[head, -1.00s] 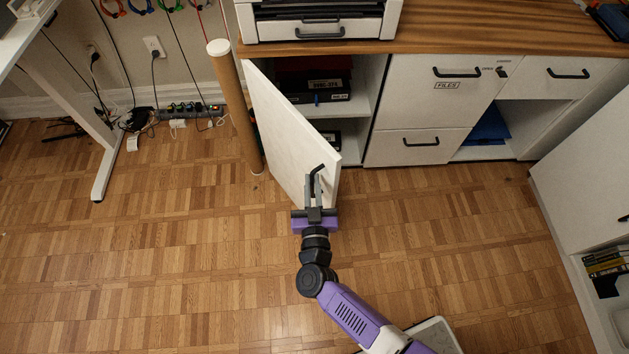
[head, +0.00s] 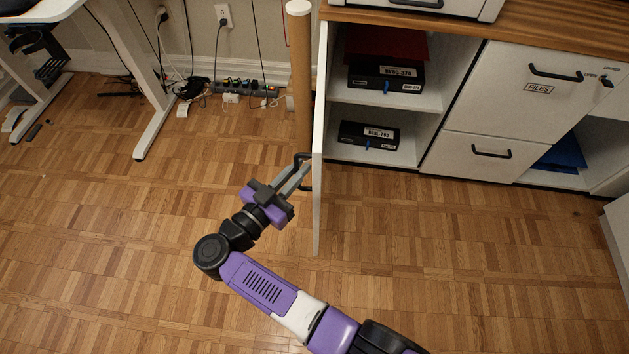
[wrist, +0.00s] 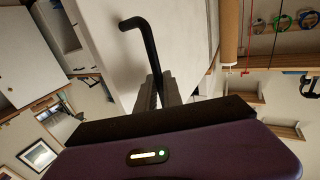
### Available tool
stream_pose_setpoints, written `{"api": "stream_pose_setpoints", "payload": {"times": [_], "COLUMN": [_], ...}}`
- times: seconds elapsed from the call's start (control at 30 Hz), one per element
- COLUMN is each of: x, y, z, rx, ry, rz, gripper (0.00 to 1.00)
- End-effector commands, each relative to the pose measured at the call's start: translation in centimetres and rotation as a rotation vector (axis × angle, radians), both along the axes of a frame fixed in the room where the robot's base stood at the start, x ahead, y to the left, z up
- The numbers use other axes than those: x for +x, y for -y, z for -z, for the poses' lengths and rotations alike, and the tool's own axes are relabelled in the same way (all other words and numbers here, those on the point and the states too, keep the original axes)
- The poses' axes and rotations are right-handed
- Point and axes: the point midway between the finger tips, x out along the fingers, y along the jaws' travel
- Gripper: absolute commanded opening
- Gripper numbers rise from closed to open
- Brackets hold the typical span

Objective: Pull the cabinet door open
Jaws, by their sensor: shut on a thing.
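The white cabinet door (head: 319,135) stands wide open in the head view, seen nearly edge-on, swung out from the cabinet front. Its black bar handle (head: 302,172) is on the left face of the door, near the free edge. My gripper (head: 302,169) is shut on this handle, reaching in from the lower left. In the wrist view the handle (wrist: 148,45) rises bent from between my gripper's fingers (wrist: 155,92), and the door's white face (wrist: 110,50) lies behind it. The fingertips' exact contact is partly hidden.
Inside the cabinet, two shelves hold black boxes (head: 385,78) (head: 368,135). White drawers (head: 500,95) are to the right. A white desk leg (head: 158,125) and power strip (head: 245,87) are at left. The floor (head: 120,260) around is clear.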

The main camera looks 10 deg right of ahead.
Motion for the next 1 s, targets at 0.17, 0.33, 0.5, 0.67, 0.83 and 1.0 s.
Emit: {"api": "stream_pose_setpoints", "payload": {"times": [0.17, 0.33, 0.5, 0.67, 0.83, 1.0], "x": [1.1, 1.9, 2.7, 3.2, 3.7, 3.8], "y": [-2.4, -4.3, -5.7, -6.7, -7.3, -7.5], "z": [0.8, 0.7, 0.6, 0.4, 0.2, 0.0], "rx": [0.002, 0.002, 0.001, 0.001, 0.0, -0.001], "ry": [0.002, 0.002, 0.0, -0.001, 0.0, 0.0], "rz": [0.06, 0.115, 0.159, 0.191, 0.21, 0.22], "gripper": [0.0, 0.0, 0.0, 0.0, 0.0, 0.0]}}
